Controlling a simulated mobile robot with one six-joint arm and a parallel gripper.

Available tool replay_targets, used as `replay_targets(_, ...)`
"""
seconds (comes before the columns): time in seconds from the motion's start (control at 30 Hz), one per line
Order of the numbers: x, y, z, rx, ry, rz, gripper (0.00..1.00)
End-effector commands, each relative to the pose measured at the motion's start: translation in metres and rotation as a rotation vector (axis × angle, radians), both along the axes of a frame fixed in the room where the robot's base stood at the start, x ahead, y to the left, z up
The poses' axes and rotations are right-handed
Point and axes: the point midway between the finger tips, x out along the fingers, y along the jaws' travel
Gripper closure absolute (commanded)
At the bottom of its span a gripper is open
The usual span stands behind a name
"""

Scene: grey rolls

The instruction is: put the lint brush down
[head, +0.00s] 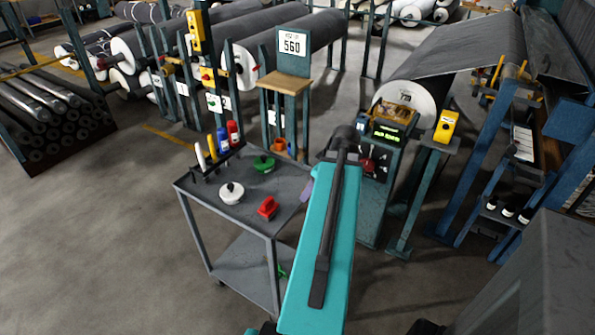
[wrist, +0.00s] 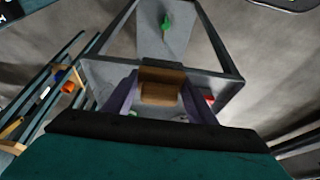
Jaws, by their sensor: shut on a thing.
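The lint brush (wrist: 162,88) shows in the wrist view as a brown, wood-coloured block between the purple fingers of my gripper (wrist: 160,97). My gripper is shut on it. The grey cart (head: 222,207) is below and beyond the brush in the wrist view, where its frame (wrist: 222,50) also shows. In the head view my teal arm hides the brush and most of my gripper; only a bit of purple finger shows beside the cart's right side. I cannot tell the gap between the brush and the cart top.
On the cart top are a white round thing (head: 231,193), a green one (head: 263,163), a red one (head: 267,207) and several coloured bottles at the back. A small green thing (wrist: 166,26) lies on the lower shelf. A blue machine stand (head: 377,200) stands close right of my arm.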

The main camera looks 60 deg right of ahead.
Motion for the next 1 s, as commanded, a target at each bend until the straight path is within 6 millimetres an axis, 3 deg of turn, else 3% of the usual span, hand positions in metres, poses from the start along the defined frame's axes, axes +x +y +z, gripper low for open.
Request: replay_targets(1.0,0.098,-0.074,-0.011,0.0,0.0,-0.001,0.67)
